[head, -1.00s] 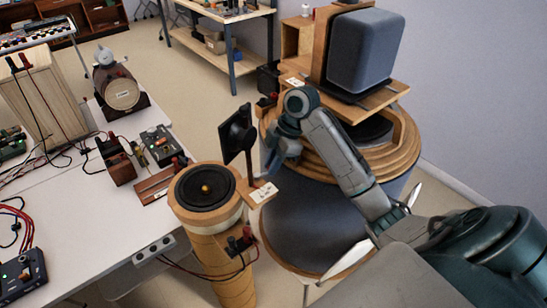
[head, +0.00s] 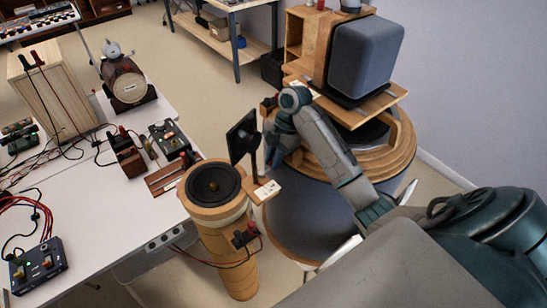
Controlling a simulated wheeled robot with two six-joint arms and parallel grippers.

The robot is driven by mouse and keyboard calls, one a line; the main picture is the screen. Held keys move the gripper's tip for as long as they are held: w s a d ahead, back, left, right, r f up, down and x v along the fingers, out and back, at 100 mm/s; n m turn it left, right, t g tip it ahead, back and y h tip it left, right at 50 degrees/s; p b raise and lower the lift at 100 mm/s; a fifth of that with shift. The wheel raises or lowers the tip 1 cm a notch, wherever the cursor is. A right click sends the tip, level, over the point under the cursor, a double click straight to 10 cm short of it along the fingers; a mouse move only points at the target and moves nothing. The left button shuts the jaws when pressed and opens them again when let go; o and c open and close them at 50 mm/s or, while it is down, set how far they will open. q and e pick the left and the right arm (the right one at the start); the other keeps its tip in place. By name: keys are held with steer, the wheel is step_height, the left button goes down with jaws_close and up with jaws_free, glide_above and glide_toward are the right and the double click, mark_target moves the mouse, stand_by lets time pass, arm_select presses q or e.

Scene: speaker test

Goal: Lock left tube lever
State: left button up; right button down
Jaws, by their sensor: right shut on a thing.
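The left tube (head: 228,262) is a tan cylinder standing at the table's edge, with a round black speaker driver (head: 213,184) on top. A wooden tab with a white label (head: 267,189) juts from its right rim. A dark upright lever (head: 254,166) rises beside the rim with a square black plate (head: 241,136) on it. My right gripper (head: 270,145) is just right of the plate, shut at the lever; its fingertips are small and partly hidden, so the exact contact is unclear. My left gripper is not in view.
A large round drum (head: 308,212) with wooden rings stands to the right, carrying a grey speaker (head: 365,58). A white table (head: 95,240) on the left holds wired boxes and a wooden cabinet (head: 52,95). Red and black terminals (head: 245,237) stick out from the tube's side.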

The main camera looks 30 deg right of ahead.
steer(key=shift+r, duration=0.1)
steer(key=c, duration=1.4)
jaws_free()
steer(key=shift+o, duration=0.2)
